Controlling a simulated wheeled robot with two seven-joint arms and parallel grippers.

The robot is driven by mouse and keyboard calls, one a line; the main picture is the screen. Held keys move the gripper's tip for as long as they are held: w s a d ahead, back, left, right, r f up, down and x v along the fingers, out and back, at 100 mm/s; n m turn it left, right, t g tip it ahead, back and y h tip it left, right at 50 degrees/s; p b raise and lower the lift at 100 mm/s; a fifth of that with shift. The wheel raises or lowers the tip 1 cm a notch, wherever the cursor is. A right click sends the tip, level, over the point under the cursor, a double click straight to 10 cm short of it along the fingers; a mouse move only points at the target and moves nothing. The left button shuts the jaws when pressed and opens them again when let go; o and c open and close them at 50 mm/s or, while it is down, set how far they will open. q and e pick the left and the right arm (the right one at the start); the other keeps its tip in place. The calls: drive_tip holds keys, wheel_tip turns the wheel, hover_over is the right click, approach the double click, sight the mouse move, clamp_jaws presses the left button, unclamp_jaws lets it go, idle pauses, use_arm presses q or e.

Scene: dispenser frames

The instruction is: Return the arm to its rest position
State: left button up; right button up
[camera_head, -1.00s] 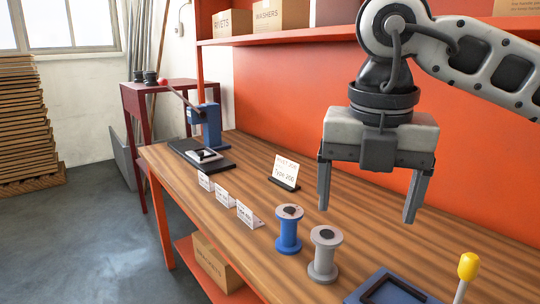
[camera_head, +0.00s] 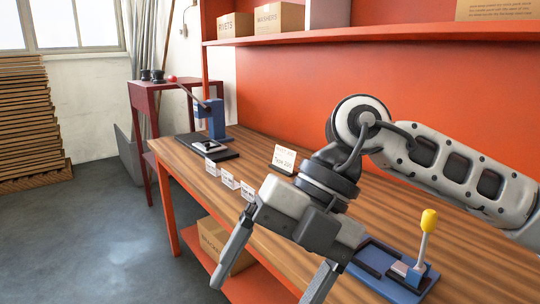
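My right arm comes in from the right, and its grey gripper (camera_head: 264,291) hangs tilted over the front edge of the wooden workbench (camera_head: 195,177). Its two fingers are spread apart and nothing shows between them. One fingertip runs to the bottom edge of the picture. My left gripper is not in view. The blue spool and the grey spool do not show now; my gripper covers the part of the bench where they stood.
A blue tray (camera_head: 375,281) with a yellow-knobbed lever (camera_head: 428,222) stands right of the gripper. Several small label cards (camera_head: 229,180) and a larger sign (camera_head: 285,158) stand on the bench. A blue lever press (camera_head: 212,118) is at the far end. A cardboard box (camera_head: 213,240) sits below.

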drive_tip(key=s+a+r+g+y, duration=0.2)
drive_tip(key=s+a+g+y, duration=0.3)
drive_tip(key=a+y, duration=0.25)
drive_tip(key=w+d+m+t+y+b, duration=0.1)
drive_tip(key=w+d+m+t+y, duration=0.3)
drive_tip(key=w+m+t+y, duration=0.65)
drive_tip(key=w+d+f+m+t+h, duration=0.1)
drive_tip(key=d+f+m+t+h, duration=0.25)
drive_tip(key=m+t, duration=0.45)
drive_tip(key=w+d+f+m+t+h, duration=0.1)
drive_tip(key=d+f+m+t+h, duration=0.1)
drive_tip(key=f+m+t+h, duration=0.45)
drive_tip(key=s+d+f+m+h, duration=0.1)
drive_tip(key=d+f+m+h, duration=0.3)
drive_tip(key=f, duration=0.4)
drive_tip(key=s+d+f+m+h, duration=0.1)
drive_tip(key=d+f+m+h, duration=0.25)
drive_tip(key=f, duration=0.45)
drive_tip(key=s+d+f+m+g+h, duration=0.2)
drive_tip(key=s+d+f+g+h, duration=0.1)
drive_tip(key=s+f, duration=0.6)
wheel_tip(320, 180, down, 3)
drive_tip(key=shift+s+d+r+g+b, duration=0.15)
drive_tip(key=shift+s+d+g+b, duration=0.35)
drive_tip(key=shift+g, duration=0.6)
drive_tip(key=shift+w+d, duration=0.1)
drive_tip(key=shift+w, duration=0.05)
